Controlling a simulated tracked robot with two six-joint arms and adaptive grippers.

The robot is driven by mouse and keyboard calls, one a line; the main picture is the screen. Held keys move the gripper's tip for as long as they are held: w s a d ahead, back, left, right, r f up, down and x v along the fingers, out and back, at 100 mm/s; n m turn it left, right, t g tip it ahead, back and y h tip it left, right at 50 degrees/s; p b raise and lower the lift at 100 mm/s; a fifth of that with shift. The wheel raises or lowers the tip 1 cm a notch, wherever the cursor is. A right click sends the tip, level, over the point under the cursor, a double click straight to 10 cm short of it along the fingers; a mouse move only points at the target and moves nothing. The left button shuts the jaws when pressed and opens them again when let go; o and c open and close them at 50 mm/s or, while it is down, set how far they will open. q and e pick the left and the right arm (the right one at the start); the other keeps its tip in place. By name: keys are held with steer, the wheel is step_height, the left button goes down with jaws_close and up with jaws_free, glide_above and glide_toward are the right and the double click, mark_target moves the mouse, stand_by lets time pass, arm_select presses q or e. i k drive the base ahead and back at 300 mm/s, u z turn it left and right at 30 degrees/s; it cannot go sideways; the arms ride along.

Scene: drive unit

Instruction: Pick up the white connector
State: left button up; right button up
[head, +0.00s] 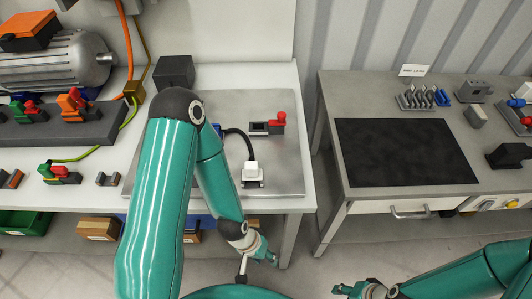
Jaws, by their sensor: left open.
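The white connector (251,172) stands on a small base plate on the grey metal plate (285,182) of the left bench. A dark cable curves from it up and left to a blue part (217,131) beside my arm. My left gripper (270,256) is open and empty, in front of the bench's front edge and below the connector in the picture, apart from it. My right gripper (343,290) is at the bottom edge, right of centre, far from the connector; its jaws are too small to judge.
A grey block with a red lever (268,127) lies behind the connector. A black box (174,72) stands at the back. My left arm covers part of the left bench. The right bench holds a bare black mat (405,153); a gap separates the benches.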

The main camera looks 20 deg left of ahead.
mark_target(252, 174)
steer(key=z, duration=1)
steer(key=i, duration=0.1)
steer(key=u, duration=1.8)
steer(key=k, duration=0.85)
steer(key=u, duration=0.15)
steer(key=i, duration=0.85)
steer(key=z, duration=0.1)
